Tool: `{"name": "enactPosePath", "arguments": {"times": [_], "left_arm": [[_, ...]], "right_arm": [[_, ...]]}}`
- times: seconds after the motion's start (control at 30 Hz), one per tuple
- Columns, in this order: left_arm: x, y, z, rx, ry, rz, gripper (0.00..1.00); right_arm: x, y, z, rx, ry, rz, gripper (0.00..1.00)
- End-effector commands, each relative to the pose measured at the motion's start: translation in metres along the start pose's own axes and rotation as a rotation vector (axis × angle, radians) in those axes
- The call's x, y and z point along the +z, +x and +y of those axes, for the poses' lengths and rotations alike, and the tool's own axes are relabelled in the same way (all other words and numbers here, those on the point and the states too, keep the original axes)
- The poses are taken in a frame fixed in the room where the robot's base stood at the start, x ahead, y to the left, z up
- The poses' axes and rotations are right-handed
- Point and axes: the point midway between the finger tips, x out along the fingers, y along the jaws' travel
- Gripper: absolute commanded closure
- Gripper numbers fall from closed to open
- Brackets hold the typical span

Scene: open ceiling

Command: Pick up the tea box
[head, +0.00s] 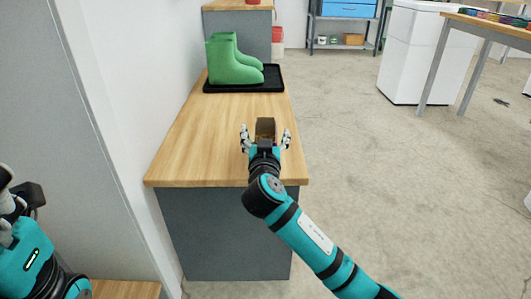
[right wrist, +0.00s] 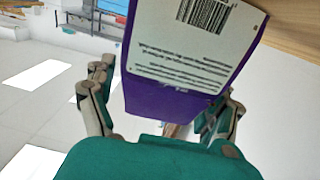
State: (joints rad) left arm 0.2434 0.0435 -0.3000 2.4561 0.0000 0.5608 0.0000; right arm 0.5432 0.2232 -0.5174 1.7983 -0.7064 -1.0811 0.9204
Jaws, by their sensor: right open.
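The tea box (head: 265,127) stands on the wooden counter top (head: 215,150) in the head view, its near side dark and its top brownish. In the right wrist view the tea box (right wrist: 168,98) shows a purple face with a white label, barcode and small print. My right gripper (head: 266,138) is open, its fingers spread on both sides of the box. In the right wrist view the fingers (right wrist: 165,105) flank the box with gaps; I see no grip. Part of my left arm shows at the lower left of the head view; its jaw state is unclear.
Green boots (head: 232,62) stand on a black tray (head: 272,84) farther back on the counter. A white wall (head: 120,80) borders the counter's left side. Open concrete floor (head: 400,170) lies to the right, with a white cabinet (head: 408,60) and a table (head: 485,28) beyond.

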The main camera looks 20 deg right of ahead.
Motion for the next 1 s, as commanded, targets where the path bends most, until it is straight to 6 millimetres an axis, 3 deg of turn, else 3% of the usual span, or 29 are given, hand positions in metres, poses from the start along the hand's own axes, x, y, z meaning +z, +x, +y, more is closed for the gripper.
{"name": "enactPosePath", "arguments": {"times": [0.27, 0.77, 1.0], "left_arm": [[-0.0012, 0.002, 0.0004, 0.003, 0.001, 0.008, 0.13], [-0.0011, 0.0019, 0.0006, 0.003, 0.0, 0.008, 0.13], [-0.001, 0.0018, 0.0006, 0.003, 0.0, 0.007, 0.13]], "right_arm": [[-0.0007, 0.0047, -0.0001, 0.0, 0.0, 0.0, 0.14], [-0.0005, 0.0044, -0.0002, 0.0, 0.0, 0.0, 0.77], [-0.0012, 0.0044, -0.0002, -0.001, 0.0, 0.001, 0.78]]}}
